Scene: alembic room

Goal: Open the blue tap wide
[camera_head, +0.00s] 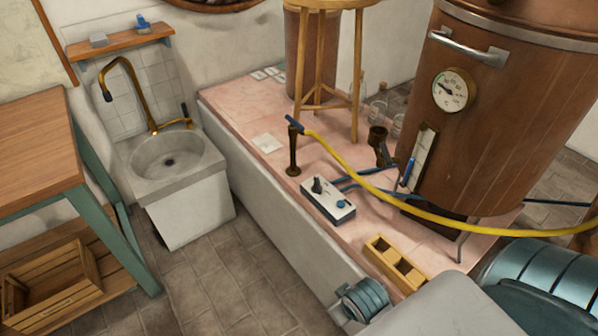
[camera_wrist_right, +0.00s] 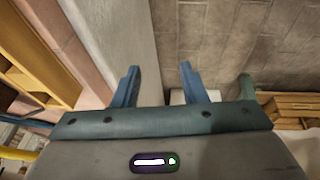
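The standpipe stands upright on the pink tiled platform in the head view. The lever lies slanted, and a yellow hose (camera_head: 365,180) runs from beside it to the right. I cannot tell from the lever how far the tap is open. My right gripper (camera_wrist_right: 159,83) shows in the right wrist view with its two blue fingers apart and nothing between them. It is away from the tap, which I cannot make out in that view. My left gripper is not in view.
A tiled platform (camera_head: 260,171) carries a control box (camera_head: 329,201) with a blue knob, a wooden divided box (camera_head: 396,263), a stool (camera_head: 322,60) and a large copper vessel (camera_head: 490,130). A sink (camera_head: 170,157) stands left. The floor (camera_head: 225,275) between is clear.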

